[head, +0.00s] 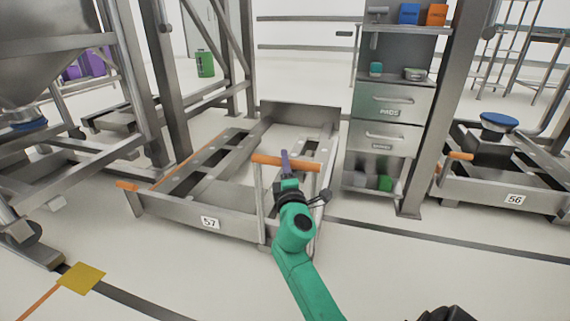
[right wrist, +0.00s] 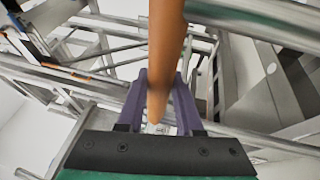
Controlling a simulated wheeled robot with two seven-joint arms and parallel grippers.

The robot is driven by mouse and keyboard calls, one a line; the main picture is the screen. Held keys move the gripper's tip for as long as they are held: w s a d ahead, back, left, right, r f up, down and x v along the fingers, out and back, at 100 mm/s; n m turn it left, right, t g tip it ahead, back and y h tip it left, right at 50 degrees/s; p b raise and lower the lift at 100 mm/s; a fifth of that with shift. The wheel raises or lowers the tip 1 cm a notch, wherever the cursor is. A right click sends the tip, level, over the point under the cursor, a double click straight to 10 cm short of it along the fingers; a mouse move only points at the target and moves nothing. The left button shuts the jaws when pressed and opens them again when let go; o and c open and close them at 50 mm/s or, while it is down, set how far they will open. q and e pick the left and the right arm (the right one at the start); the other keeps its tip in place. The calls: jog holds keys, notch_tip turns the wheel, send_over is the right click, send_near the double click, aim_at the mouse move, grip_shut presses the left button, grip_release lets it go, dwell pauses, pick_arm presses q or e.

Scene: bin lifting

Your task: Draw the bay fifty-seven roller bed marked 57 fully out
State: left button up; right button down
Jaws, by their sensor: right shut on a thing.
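The roller bed marked 57 (head: 180,207) is a low grey metal frame on the floor in the middle of the head view. Its white number plate (head: 210,223) is on the front face. An upright bracket at its front right carries an orange handle bar (head: 265,159). My right gripper (head: 286,160) has its purple fingers shut around this bar. In the right wrist view the orange bar (right wrist: 166,45) passes between the purple fingers (right wrist: 160,95). My green right forearm hides part of the bed's front right corner. My left gripper is not in view.
A grey drawer cabinet (head: 388,103) and an upright post (head: 430,120) stand right of the bed. Roller bed 56 (head: 480,185) is at the far right. A steel hopper (head: 45,50) is at upper left. A yellow floor patch (head: 82,278) lies front left. Floor before bed 57 looks clear.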

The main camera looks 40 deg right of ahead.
dwell(0.3)
jog(key=c, duration=0.6)
grip_release()
jog(key=b+v, duration=0.1)
jog(key=v, duration=1.3)
jog(key=shift+s+a+f+b, duration=0.1)
jog(key=shift+s+a+b, duration=0.15)
jog(key=shift+b, duration=0.1)
